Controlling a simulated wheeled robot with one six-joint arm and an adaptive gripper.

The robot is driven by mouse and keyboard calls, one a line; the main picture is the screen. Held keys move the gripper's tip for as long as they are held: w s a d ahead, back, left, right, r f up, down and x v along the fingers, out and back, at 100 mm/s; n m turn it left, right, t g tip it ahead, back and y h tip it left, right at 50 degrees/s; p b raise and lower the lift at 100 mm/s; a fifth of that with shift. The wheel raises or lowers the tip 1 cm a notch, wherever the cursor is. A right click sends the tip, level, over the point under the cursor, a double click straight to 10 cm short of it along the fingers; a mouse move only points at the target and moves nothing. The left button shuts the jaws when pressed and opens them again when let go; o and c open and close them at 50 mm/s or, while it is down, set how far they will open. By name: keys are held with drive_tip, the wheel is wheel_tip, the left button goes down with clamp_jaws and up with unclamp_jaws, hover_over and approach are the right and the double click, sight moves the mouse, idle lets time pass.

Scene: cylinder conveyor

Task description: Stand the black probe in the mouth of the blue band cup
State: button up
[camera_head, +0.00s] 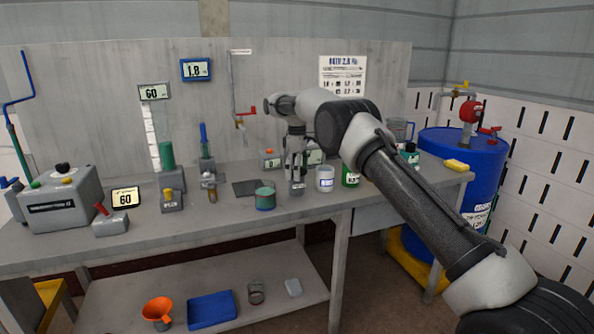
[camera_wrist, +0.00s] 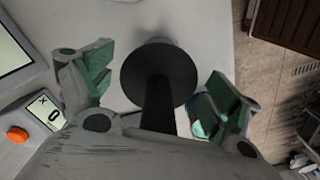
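My gripper (camera_head: 296,176) points down over the bench. In the wrist view (camera_wrist: 160,92) its two green-padded fingers are spread apart. The black probe, a dark stem with a wide round disc (camera_wrist: 157,76), is between the fingers, with clear gaps on both sides. In the head view a grey labelled holder (camera_head: 297,188) is directly below the gripper; how the probe sits there is too small to tell. The white cup with blue marking (camera_head: 325,179), which looks like the blue band cup, stands upright just right of it. A pale rim behind the disc may be this cup, mostly hidden.
A teal beaker (camera_head: 264,200) stands left of the holder and a green container (camera_head: 350,178) right of the cup. A dark flat pad (camera_head: 246,188) lies left. The bench's front edge is close.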

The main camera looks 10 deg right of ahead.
drive_tip(key=c, duration=0.8)
drive_tip(key=shift+r, duration=4.9)
drive_tip(key=shift+s, duration=0.15)
